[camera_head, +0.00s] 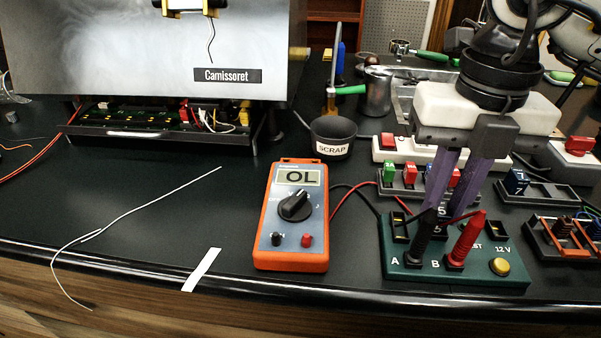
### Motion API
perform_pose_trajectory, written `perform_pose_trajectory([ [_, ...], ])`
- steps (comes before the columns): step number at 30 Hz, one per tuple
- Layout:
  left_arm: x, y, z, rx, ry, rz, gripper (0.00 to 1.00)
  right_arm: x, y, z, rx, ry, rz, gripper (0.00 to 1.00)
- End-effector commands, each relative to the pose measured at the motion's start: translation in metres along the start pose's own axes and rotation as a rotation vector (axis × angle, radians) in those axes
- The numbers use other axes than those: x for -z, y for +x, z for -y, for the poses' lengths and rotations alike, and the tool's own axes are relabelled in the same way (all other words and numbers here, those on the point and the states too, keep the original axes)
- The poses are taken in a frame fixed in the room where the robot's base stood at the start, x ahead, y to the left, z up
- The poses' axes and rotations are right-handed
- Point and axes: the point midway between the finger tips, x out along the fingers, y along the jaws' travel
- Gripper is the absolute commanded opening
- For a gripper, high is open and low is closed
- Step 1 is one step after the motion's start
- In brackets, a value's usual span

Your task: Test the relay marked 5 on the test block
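The dark blue relay marked 5 (441,212) is at the middle of the green test block (455,277), largely hidden by the fingers and probes. My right gripper (447,205) comes down from above, its purple fingers close on either side of the relay. Whether the relay is fully seated is hidden. A black probe (422,240) stands at A and a red probe (465,240) at B. The block has a yellow button (500,266) by the 12 V mark. The orange multimeter (292,215) reads OL. My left gripper is not in view.
A scrap cup (333,138) stands behind the meter. A rack with coloured relays (411,174) is behind the block; a relay marked 7 (516,182) sits in a holder to the right. Loose wire (130,217) and a white strip (202,269) lie left, with clear table around.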

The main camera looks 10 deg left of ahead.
Motion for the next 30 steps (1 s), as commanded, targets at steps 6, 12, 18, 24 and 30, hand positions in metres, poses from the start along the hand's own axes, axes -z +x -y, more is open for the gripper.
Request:
perform_pose_trajectory([
  [6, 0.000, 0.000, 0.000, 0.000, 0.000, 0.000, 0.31, 0.000, -0.001, 0.000, -0.001, 0.000, 0.001, 0.00],
  [12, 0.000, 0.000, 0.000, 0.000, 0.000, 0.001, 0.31, 0.000, -0.001, 0.000, -0.001, 0.000, 0.001, 0.00],
  [18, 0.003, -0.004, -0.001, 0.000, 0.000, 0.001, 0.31, 0.000, -0.007, 0.000, -0.001, 0.000, 0.001, 0.00],
  [24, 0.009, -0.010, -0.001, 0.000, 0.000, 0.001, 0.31, 0.000, -0.020, 0.000, 0.000, 0.000, 0.001, 0.00],
  [30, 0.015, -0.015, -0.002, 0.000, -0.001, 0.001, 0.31, 0.000, -0.032, 0.000, 0.000, 0.000, 0.001, 0.00],
])
